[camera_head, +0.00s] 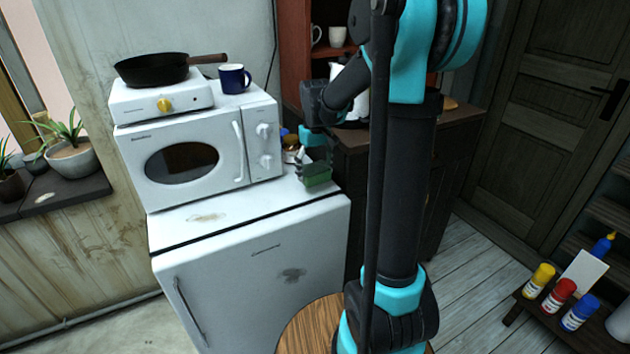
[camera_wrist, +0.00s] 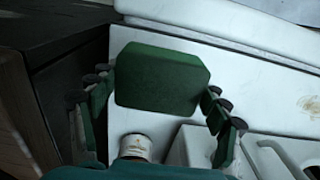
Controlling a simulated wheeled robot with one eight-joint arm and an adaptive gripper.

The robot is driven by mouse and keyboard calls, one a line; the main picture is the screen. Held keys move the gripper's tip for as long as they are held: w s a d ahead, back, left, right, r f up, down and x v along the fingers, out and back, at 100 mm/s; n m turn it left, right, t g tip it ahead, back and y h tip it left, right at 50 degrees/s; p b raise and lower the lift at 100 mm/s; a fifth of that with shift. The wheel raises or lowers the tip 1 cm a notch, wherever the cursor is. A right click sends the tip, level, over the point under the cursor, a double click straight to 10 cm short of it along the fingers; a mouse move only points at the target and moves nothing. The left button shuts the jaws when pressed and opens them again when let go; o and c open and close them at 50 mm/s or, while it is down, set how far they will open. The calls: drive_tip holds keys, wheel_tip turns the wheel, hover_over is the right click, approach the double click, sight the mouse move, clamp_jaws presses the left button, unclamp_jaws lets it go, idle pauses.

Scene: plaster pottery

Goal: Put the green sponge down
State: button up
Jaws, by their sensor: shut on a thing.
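The green sponge (camera_head: 318,180) is at the right end of the white fridge top (camera_head: 205,217), beside the microwave. In the wrist view the sponge (camera_wrist: 160,78) fills the space between the fingers, over the white surface. My gripper (camera_head: 315,166) points down and is shut on the sponge, with a finger on either side in the wrist view (camera_wrist: 158,92). I cannot tell whether the sponge's underside touches the fridge top.
The white microwave (camera_head: 190,160) stands left of my gripper, bearing a hot plate (camera_head: 190,98) with a black pan (camera_head: 152,68) and a blue mug (camera_head: 234,78). A small labelled jar (camera_wrist: 135,147) is close to the fingers. The fridge top's front strip is clear.

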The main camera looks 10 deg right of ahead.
sight(315, 180)
drive_tip(key=shift+f, duration=1.85)
drive_tip(key=shift+f, duration=0.1)
drive_tip(key=o, duration=1.3)
drive_tip(key=shift+o, duration=0.2)
wheel_tip(315, 180, up, 12)
drive_tip(key=shift+f, duration=0.1)
drive_tip(key=s+d+f+m+t, duration=0.1)
drive_tip(key=s+d+f+t, duration=0.1)
drive_tip(key=s+f, duration=0.6)
drive_tip(key=s+d+f+m+t, duration=0.2)
drive_tip(key=s+f, duration=0.6)
drive_tip(key=s, duration=0.6)
drive_tip(key=shift+f+m, duration=0.3)
